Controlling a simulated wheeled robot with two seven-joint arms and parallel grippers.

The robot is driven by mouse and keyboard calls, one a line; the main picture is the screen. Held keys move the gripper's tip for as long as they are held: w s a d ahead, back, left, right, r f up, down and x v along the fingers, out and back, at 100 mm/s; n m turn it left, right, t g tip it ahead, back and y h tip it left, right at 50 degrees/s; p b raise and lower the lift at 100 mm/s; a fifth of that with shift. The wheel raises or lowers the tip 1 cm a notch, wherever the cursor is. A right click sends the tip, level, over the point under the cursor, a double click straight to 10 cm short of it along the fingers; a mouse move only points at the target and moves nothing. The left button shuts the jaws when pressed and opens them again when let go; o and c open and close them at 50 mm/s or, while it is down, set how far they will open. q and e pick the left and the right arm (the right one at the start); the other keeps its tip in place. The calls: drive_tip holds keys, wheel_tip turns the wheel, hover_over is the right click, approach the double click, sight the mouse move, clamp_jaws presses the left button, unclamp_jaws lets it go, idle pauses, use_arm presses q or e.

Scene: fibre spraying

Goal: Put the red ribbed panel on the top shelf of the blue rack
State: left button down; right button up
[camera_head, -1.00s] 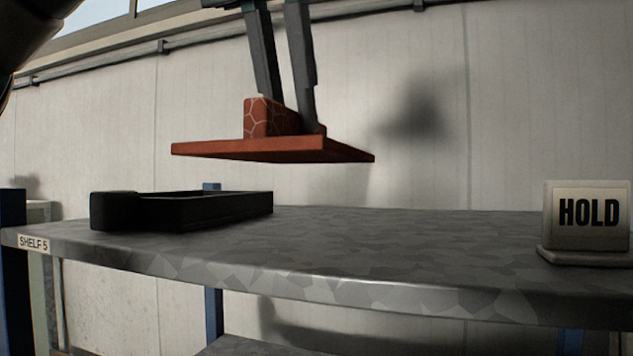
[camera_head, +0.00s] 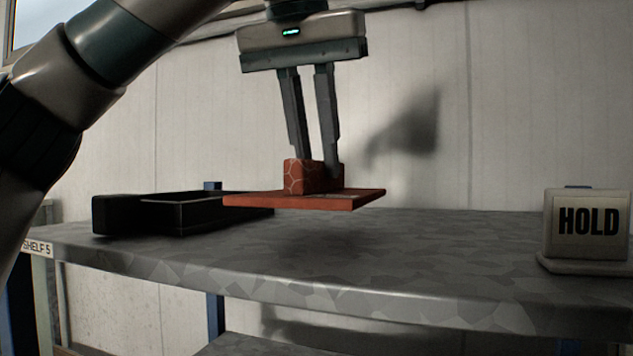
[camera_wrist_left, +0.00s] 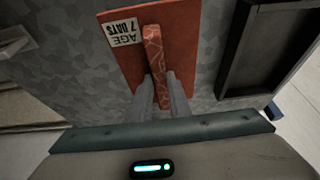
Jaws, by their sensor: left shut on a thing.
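The red panel (camera_head: 250,200) is a flat plate with a raised rib (camera_head: 300,177) on top. My left gripper (camera_head: 318,170) is shut on the rib and holds the panel roughly level, a little above the grey top shelf (camera_head: 420,260) of the blue rack (camera_head: 215,315). In the left wrist view the panel (camera_wrist_left: 118,65) carries a white label reading "AGE 7 DAYS", and the left gripper's fingers (camera_wrist_left: 160,90) stand on both sides of the rib. My right gripper is not in view.
A black tray (camera_head: 120,214) stands on the shelf at left, partly behind the panel; it also shows in the left wrist view (camera_wrist_left: 228,75). A "HOLD" sign (camera_head: 588,225) stands at the right end. The shelf middle and front are clear. A pale wall (camera_head: 520,110) is behind.

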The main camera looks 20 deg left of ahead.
sight(316, 184)
use_arm(q)
drive_tip(key=shift+w+f+p, duration=0.15)
drive_tip(key=shift+f+p, duration=0.25)
drive_tip(key=shift+f, duration=1.5)
drive_tip(key=shift+f, duration=0.2)
drive_tip(key=c, duration=1.6)
unclamp_jaws()
drive_tip(key=shift+c, duration=0.2)
drive_tip(key=shift+r, duration=0.1)
drive_tip(key=shift+v, duration=6.15)
